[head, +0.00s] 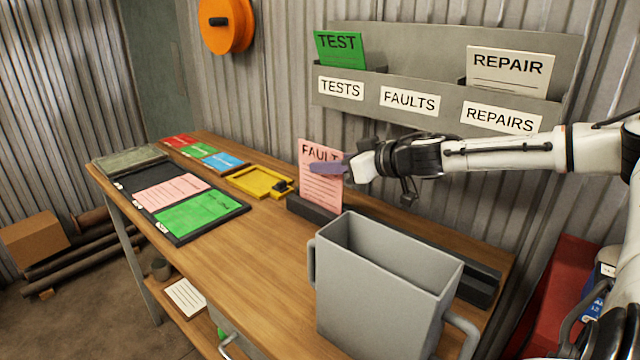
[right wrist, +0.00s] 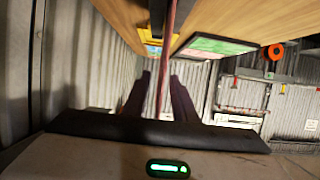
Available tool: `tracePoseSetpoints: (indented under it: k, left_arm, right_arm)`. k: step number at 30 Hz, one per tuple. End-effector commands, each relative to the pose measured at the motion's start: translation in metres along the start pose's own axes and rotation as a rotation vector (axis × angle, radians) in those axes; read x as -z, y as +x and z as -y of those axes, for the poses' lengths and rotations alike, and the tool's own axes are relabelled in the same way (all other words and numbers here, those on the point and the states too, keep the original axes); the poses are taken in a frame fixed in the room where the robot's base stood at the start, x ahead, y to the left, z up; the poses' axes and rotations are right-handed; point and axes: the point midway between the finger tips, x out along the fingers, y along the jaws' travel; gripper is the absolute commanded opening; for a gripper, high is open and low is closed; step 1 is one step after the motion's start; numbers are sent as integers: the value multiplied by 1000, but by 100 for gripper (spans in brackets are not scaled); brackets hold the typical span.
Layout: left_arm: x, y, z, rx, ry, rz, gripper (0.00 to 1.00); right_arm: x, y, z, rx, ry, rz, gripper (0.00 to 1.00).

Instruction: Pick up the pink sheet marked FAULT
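The pink sheet marked FAULT (head: 322,190) stands upright in a dark slotted holder (head: 311,208) on the wooden bench. My right gripper (head: 318,167) comes in from the right at the sheet's upper part, with one finger across its front and partly over the lettering. In the right wrist view the sheet (right wrist: 166,75) shows edge-on as a thin line between the two fingers (right wrist: 161,84). Gaps show on both sides of it, so the gripper is open around the sheet. My left gripper is not in view.
A grey bin (head: 385,285) stands in front, right of the sheet. A wall rack (head: 440,65) with TESTS, FAULTS and REPAIRS pockets hangs above; the FAULTS pocket looks empty. A yellow tray (head: 245,184) and a dark board (head: 238,206) with pink and green sheets lie left.

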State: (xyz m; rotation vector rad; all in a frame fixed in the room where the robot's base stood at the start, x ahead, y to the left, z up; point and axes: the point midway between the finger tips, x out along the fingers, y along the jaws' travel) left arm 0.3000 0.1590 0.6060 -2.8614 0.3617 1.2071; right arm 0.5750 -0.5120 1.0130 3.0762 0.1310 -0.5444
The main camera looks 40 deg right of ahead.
Motion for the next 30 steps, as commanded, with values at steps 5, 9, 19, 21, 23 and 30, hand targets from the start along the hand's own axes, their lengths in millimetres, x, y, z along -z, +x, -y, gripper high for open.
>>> tracePoseSetpoints:
  k: [5,9,19,21,23,30]
  left_arm:
    - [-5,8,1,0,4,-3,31]
    - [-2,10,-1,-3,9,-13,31]
    - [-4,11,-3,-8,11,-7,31]
    - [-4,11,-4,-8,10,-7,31]
    - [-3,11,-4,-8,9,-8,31]
    - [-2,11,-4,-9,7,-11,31]
  right_arm:
    - [-5,11,-2,-5,-4,5,25]
    - [-4,19,-2,-4,-3,3,25]
    - [1,24,0,0,0,-1,25]
    - [1,24,0,0,0,-1,25]
    - [1,24,0,0,0,-1,23]
    - [0,24,0,0,0,-1,0]
